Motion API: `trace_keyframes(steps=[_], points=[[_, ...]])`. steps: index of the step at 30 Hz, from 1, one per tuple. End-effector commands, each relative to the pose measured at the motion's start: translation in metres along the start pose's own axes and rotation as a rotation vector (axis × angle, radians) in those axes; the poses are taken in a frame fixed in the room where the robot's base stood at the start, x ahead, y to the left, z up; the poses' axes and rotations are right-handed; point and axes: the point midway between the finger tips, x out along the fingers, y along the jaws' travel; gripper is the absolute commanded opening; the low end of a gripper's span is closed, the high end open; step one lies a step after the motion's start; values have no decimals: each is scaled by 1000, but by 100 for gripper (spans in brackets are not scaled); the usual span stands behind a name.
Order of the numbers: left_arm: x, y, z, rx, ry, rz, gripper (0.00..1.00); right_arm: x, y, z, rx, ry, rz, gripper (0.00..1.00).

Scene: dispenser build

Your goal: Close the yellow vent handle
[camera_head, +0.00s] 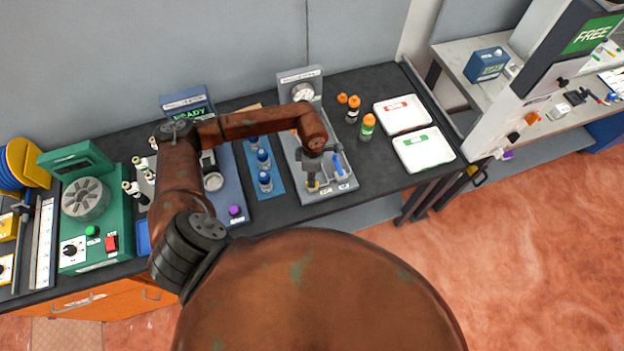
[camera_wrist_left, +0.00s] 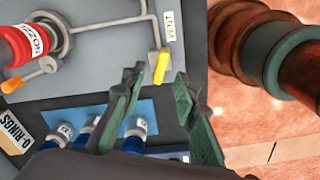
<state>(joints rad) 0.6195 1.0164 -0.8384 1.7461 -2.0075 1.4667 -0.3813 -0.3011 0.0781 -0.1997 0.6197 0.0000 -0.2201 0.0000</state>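The yellow vent handle (camera_wrist_left: 161,68) is a short bar on a small grey block at the end of a pipe, beside a VENT label (camera_wrist_left: 170,26) in the left wrist view. It points roughly up and down that picture, slightly tilted. My left gripper (camera_wrist_left: 157,75) is open, with a green finger on each side of the handle's line; I cannot tell whether they touch it. In the head view my left gripper (camera_head: 312,177) hangs over the grey dispenser panel (camera_head: 318,193) and largely hides the handle. My right gripper is in neither view.
A blue handle (camera_head: 340,171) is on the panel right of my gripper. Blue-capped bottles (camera_head: 263,158) stand on a blue mat to the left. White trays (camera_head: 424,149) lie at right.

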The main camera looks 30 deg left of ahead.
Motion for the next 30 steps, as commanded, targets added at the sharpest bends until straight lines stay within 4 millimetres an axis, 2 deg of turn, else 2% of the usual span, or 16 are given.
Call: trace_keyframes(steps=[7,18,30], points=[[30,-1,-1,-3,-2,-2,28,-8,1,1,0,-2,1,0],[37,-1,-2,-4,-2,-1,28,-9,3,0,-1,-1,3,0],[36,-1,-2,-4,-2,-1,0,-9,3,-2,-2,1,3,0]])
